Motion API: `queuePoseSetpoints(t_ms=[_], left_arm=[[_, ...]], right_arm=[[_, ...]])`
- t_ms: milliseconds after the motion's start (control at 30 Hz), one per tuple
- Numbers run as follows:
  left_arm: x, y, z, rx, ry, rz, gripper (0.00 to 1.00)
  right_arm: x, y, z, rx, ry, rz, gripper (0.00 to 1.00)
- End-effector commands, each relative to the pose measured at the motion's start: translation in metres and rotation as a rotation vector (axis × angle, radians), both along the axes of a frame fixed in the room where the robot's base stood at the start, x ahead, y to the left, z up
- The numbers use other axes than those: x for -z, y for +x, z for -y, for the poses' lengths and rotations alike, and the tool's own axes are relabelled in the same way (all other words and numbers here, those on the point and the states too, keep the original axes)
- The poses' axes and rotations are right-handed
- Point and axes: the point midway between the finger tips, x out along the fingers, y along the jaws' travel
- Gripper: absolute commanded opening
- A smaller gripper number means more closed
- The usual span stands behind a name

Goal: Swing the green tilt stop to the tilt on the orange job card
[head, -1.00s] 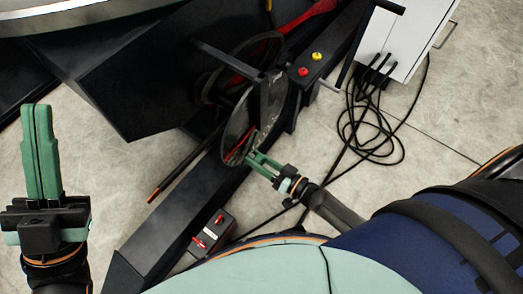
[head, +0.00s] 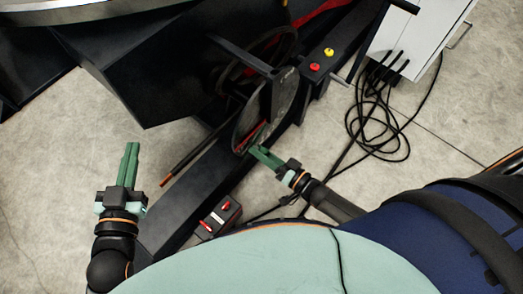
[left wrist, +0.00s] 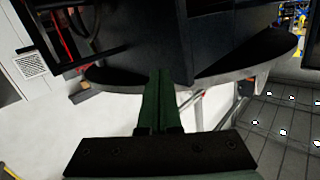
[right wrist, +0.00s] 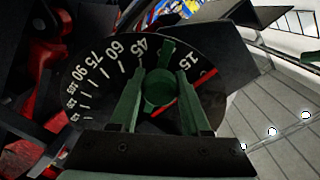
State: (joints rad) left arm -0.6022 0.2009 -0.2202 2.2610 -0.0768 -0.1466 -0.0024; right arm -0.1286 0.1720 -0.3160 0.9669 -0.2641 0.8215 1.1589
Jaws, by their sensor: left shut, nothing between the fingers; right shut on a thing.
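In the right wrist view a dark dial (right wrist: 95,88) carries white tilt numbers, including 15, 45, 60, 75 and 90. The green tilt stop (right wrist: 158,88) is a round hub with a short arm pointing up, between the 45 and 15 marks. My right gripper (right wrist: 157,82) is shut on the hub, one finger on each side. In the head view my right gripper (head: 258,153) is at the lower edge of the dark disc (head: 250,118). My left gripper (head: 131,150) is shut and empty over the floor at left; its fingers also show in the left wrist view (left wrist: 160,90). I cannot see the orange job card.
A red line (right wrist: 205,80) crosses the dial near 15. A dark beam (head: 190,190) with a small red-switch box (head: 220,217) runs below the disc. A white cabinet (head: 420,35) with looped black cables (head: 375,130) stands right. A dark rod (head: 190,158) lies near my left gripper.

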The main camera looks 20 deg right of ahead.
Motion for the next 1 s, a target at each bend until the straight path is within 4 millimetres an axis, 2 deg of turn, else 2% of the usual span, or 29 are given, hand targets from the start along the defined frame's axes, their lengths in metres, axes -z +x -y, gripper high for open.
queuePoseSetpoints(t_ms=[233, 267, 500, 900, 933, 1000], left_arm=[[0.0, 0.0, 0.0, 0.0, 0.0, 0.0, 0.0], [0.0, 0.0, 0.0, 0.0, 0.0, 0.0, 0.0], [0.0, 0.0, 0.0, 0.0, 0.0, 0.001, 0.0], [0.001, 0.0, 0.0, -0.001, -0.001, -0.016, 0.0], [0.005, -0.001, 0.0, -0.003, 0.0, -0.034, 0.0], [0.026, -0.006, 0.0, -0.009, 0.003, -0.112, 0.0]], right_arm=[[-0.001, 0.001, 0.001, 0.001, 0.0, 0.004, 0.0], [-0.001, 0.001, 0.001, 0.001, 0.0, 0.004, 0.49], [-0.001, 0.001, 0.0, 0.001, -0.001, 0.003, 0.76], [-0.003, 0.001, -0.001, 0.001, -0.001, 0.002, 0.77], [-0.004, 0.001, -0.001, 0.001, -0.001, 0.002, 0.77], [-0.007, 0.002, -0.002, 0.001, -0.001, 0.002, 0.77]])
